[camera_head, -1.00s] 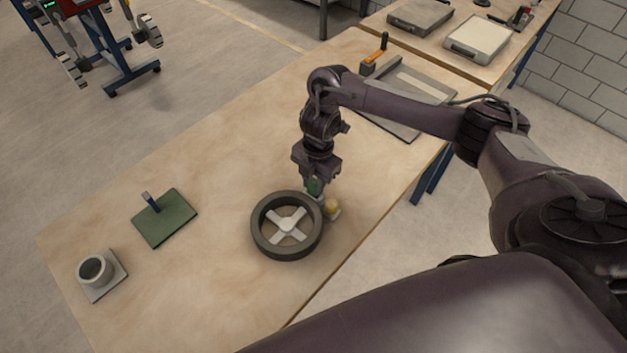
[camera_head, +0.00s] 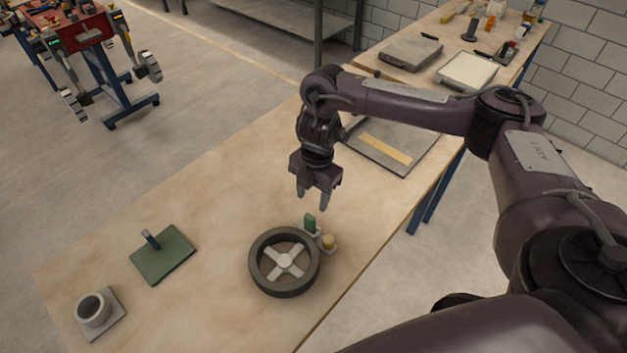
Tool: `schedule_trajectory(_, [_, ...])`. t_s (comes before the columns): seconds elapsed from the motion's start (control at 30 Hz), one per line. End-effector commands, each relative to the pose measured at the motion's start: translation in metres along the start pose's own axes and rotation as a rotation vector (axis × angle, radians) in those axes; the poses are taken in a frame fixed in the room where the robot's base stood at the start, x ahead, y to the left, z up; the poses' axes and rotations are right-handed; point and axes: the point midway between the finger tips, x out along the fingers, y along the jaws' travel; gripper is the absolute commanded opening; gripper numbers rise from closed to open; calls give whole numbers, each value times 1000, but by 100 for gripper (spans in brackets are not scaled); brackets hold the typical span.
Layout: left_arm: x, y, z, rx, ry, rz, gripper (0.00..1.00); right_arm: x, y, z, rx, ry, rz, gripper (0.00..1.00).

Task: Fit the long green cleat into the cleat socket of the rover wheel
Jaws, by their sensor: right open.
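The rover wheel (camera_head: 256,279), a dark ring with a pale cross-shaped hub, lies flat on the wooden table. A green cleat (camera_head: 309,222) stands upright by the far right edge of the wheel. I cannot tell whether it sits in the wheel's socket or in a small pale holder beside the rim. My right gripper (camera_head: 312,205) points down, open and empty, apart from the green cleat and above it. My left gripper is out of view.
A small yellow piece (camera_head: 328,241) stands just right of the green cleat. A green plate with a blue upright (camera_head: 162,262) and a grey cup on a base (camera_head: 94,309) are at the left. A grey tray (camera_head: 395,157) lies behind my right arm.

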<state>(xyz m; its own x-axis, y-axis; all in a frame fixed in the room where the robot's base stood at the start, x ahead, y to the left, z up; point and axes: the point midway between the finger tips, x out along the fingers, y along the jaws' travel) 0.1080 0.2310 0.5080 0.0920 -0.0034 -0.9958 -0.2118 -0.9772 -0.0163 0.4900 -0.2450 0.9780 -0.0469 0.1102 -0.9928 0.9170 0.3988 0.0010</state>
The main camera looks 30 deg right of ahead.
Motion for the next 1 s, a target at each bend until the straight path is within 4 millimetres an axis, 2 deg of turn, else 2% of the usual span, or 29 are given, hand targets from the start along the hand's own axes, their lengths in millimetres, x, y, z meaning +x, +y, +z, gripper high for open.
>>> schedule_trajectory(0.03, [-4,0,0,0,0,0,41,-12,1,1,-1,-4,3,48])
schedule_trajectory(0.1, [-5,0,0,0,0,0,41,-20,1,0,-1,-3,2,48])
schedule_trajectory(0.27, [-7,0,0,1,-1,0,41,-32,0,0,0,-1,0,48])
schedule_trajectory(1.0, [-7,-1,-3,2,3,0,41,-34,0,0,0,0,-1,48])
